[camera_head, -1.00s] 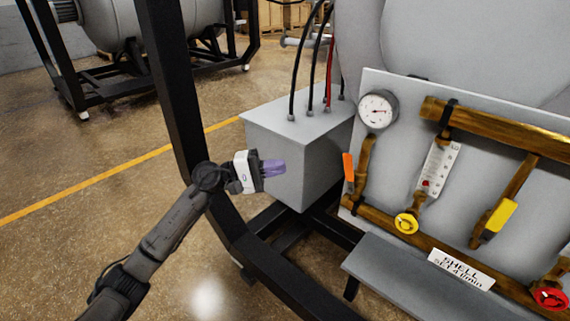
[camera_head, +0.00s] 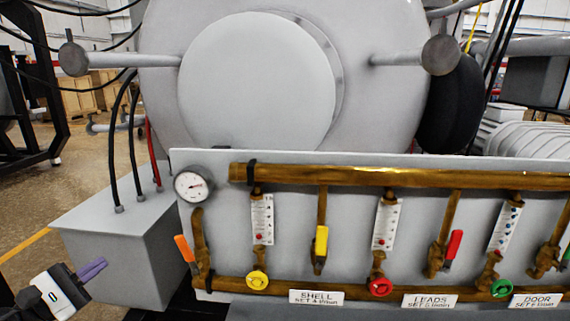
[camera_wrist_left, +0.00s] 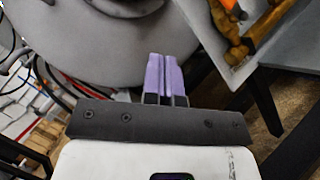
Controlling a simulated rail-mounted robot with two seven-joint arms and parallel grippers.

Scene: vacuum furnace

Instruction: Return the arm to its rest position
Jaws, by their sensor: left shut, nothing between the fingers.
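My left gripper (camera_head: 93,268) shows at the lower left of the head view, with a white body and purple fingers. It is in front of the grey box (camera_head: 125,255), and I cannot tell whether it touches it. In the left wrist view the two purple fingers (camera_wrist_left: 165,75) lie side by side, shut, with nothing between them. My right gripper is in neither view.
A grey panel (camera_head: 345,235) carries brass pipes (camera_head: 400,177), a gauge (camera_head: 193,185) and coloured valve handles, such as the orange one (camera_head: 184,248). The grey furnace vessel (camera_head: 260,85) stands behind it. Black hoses (camera_head: 112,140) rise from the box. Open floor (camera_head: 25,225) lies left.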

